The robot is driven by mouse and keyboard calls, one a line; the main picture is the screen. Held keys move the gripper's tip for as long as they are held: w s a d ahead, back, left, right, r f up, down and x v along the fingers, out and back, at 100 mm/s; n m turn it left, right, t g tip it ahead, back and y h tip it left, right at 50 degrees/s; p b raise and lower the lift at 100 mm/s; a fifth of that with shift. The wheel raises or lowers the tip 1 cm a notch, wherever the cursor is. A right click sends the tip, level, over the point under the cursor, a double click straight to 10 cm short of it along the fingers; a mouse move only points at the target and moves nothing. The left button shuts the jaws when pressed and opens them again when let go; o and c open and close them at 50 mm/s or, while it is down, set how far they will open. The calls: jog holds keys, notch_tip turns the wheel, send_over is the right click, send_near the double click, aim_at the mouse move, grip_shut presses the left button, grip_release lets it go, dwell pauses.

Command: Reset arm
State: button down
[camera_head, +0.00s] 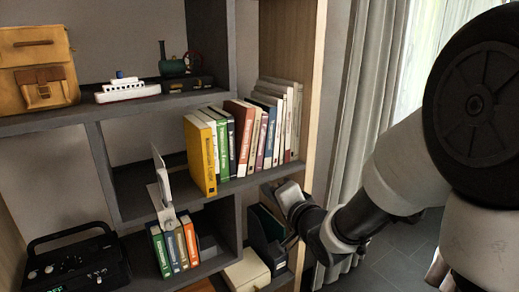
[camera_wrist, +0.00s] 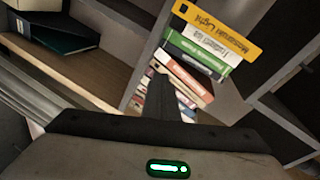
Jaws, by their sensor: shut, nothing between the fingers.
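My arm (camera_head: 375,205) reaches in from the right in the head view and bends toward the bookshelf. Its far end (camera_head: 288,195) is in front of the shelf's lower right part; the fingers cannot be made out there. In the wrist view my gripper (camera_wrist: 166,85) shows at the bottom middle, with its fingers together and nothing held. Beyond the fingers is the row of books, including a yellow book (camera_wrist: 217,28), tilted in this view.
The shelf holds a yellow book (camera_head: 200,155), a toy ship (camera_head: 127,90), a tan bag (camera_head: 38,70) and a black radio-like box (camera_head: 72,265). A pale hinged object (camera_head: 163,195) stands by the lower books (camera_head: 172,248). A curtain (camera_head: 365,95) hangs right; floor (camera_head: 400,255) shows below.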

jog(key=s+d+r+n+g+h, duration=0.35)
jog(key=s+d+h, duration=0.35)
jog(key=s+d, duration=0.45)
jog(key=s+d+n+g, duration=0.1)
jog(key=s+n+g, duration=0.4)
jog(key=s, duration=1.1)
notch_tip(320, 180, up, 16)
jog(key=p, duration=1.6)
jog(key=shift+s+d+p, duration=0.15)
jog(key=shift+p, duration=0.25)
